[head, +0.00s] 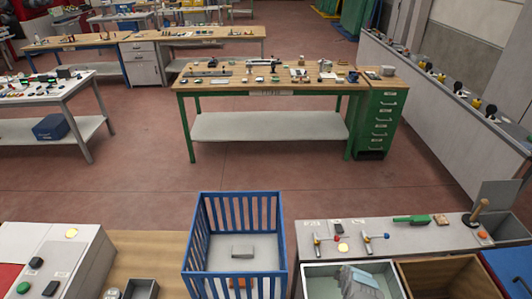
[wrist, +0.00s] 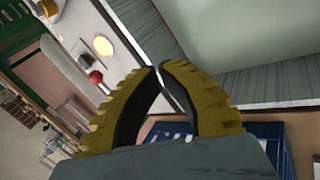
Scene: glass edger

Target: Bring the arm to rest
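My gripper (wrist: 160,70) shows in the wrist view. Its two ribbed yellow fingers with black inner pads lean inward, and their tips come together with only a thin slit between them. I see nothing held between the fingers. The grey gripper body fills the bottom of that view. The wrist view is steeply tilted, and blue slatted sides (wrist: 262,132) show behind and below the fingers. I cannot make out my arm or gripper in the head view.
In the head view a blue slatted crate (head: 190,235) stands front centre, with a grey block (head: 242,252) inside. A grey counter (head: 450,238) with small valves is at right. A green-legged workbench (head: 230,84) stands behind. The red floor (head: 290,175) between is clear.

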